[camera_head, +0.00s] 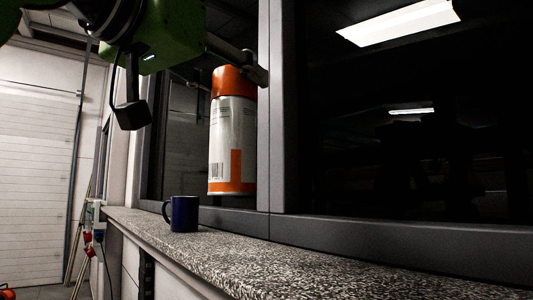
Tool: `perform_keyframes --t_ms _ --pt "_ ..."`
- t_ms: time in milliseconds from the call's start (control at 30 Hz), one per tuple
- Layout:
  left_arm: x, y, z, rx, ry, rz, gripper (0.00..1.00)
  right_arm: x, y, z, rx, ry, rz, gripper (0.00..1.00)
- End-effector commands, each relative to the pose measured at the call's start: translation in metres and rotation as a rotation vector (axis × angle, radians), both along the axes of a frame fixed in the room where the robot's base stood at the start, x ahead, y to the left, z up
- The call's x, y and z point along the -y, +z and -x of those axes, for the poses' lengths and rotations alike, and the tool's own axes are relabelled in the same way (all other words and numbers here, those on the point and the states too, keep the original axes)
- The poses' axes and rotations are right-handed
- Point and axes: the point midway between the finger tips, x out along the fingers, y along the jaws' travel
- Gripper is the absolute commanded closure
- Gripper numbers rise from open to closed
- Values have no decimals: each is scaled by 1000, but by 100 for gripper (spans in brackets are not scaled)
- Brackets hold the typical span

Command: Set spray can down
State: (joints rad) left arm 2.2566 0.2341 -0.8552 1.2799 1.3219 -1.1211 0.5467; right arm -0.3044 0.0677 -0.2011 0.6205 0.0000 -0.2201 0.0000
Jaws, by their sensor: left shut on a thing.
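The spray can (233,142) is white and orange with an orange cap. It hangs upright in front of the window, with its bottom above the speckled sill (215,248). My left gripper (258,76) comes in from the upper left and is shut on the can near its cap. Part of the fingers is hidden behind the can. My right gripper is not in the picture.
A dark blue mug (185,214) stands on the sill to the left of and below the can. The dark window frame (283,110) rises close behind the can. The sill to the right of the mug is clear.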

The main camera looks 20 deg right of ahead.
Motion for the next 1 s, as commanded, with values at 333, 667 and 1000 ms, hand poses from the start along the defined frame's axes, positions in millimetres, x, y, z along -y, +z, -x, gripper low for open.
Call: perform_keyframes --t_ms 333,667,1000 --pt "49 -51 -29 1 -1 0 100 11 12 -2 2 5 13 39" --pt "61 -79 -37 4 0 -1 100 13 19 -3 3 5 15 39" --pt "62 -99 -37 3 -1 3 100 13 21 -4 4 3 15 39"
